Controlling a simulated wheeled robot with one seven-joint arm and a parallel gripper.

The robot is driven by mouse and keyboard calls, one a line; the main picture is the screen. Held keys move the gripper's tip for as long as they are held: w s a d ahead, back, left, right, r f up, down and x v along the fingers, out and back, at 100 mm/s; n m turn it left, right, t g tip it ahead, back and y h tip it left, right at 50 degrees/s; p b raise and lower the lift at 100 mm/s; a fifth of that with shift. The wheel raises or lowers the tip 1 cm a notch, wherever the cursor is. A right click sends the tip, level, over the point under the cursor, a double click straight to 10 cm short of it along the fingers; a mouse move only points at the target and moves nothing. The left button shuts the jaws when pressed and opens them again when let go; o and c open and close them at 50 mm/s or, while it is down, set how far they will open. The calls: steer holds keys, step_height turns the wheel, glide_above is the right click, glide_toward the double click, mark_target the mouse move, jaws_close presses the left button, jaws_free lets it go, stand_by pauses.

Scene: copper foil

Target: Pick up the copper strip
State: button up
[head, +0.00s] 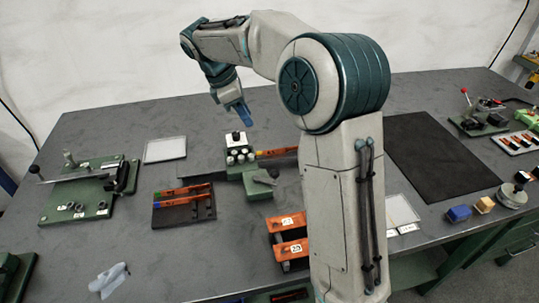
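My gripper (240,112) hangs above the back middle of the grey table, with blue fingers pointing down. It is small and seen from the side, so I cannot tell whether it is open or shut, and I see nothing held in it. I cannot clearly single out a copper strip. Orange-brown bars with coloured ends (183,195) lie on a dark block left of the middle. Another orange-brown piece (277,152) lies beside the green fixture, partly hidden behind my arm. My gripper is well above and apart from these.
A green fixture with a lever (88,206) stands at the left. A pale flat tray (165,149) lies at the back. Orange holders (287,222) stand near the front. A black mat (440,150) is bare at the right. A crumpled grey cloth or glove (110,279) lies front left.

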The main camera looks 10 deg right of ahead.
glide_above(258, 154)
steer(key=shift+n, duration=0.3)
steer(key=f, duration=0.5)
steer(key=f+b, duration=0.1)
steer(key=f, duration=0.2)
steer(key=shift+w+f, duration=0.15)
steer(key=shift+w, duration=0.15)
steer(key=shift+s+d+x, duration=0.1)
steer(key=shift+s+x, duration=0.05)
steer(key=shift+x, duration=1.2)
steer(key=shift+s+d+x, duration=0.1)
steer(key=shift+d+x, duration=0.05)
steer(key=shift+x, duration=1.2)
jaws_close()
